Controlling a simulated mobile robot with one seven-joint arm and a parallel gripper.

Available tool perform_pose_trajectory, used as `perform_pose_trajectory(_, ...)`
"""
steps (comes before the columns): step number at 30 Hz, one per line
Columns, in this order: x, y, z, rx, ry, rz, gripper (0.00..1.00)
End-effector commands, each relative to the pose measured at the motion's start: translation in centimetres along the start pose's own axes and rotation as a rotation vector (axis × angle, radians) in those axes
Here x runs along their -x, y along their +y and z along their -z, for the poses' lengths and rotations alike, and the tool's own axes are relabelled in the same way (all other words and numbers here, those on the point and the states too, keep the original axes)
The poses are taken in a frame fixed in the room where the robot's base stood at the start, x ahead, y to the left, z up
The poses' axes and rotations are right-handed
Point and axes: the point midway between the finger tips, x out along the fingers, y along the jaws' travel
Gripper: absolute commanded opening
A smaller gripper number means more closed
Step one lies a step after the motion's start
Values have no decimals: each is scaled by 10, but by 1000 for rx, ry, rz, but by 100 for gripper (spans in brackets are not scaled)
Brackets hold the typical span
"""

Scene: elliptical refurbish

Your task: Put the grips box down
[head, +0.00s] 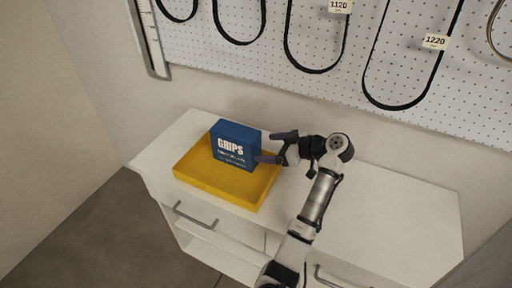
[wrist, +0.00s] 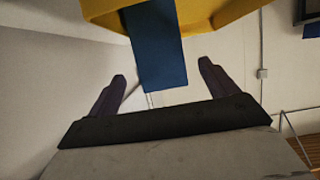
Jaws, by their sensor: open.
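The blue grips box (head: 234,146) stands upright in the yellow tray (head: 217,191) on the white cabinet top, in the head view. My gripper (head: 268,147) is at the right side of the box with its fingers apart. In the wrist view the box (wrist: 155,48) shows as a blue face between and beyond the two open fingertips (wrist: 161,70). The yellow tray (wrist: 207,14) shows at the top of that view. Nothing is held between the fingers there. The underside of the box is hidden by the tray wall in the head view.
The white cabinet top (head: 395,205) is clear to the right of my arm. Its front has drawer handles (head: 195,216). A white pegboard (head: 275,62) with several hanging black belts is on the wall behind.

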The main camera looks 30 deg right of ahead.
Motion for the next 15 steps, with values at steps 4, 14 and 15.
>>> perform_pose_trajectory(4,21,0,0,-1,1,-1,85)
perform_pose_trajectory(14,30,0,0,-1,0,1,85)
perform_pose_trajectory(15,30,0,0,0,0,1,85)
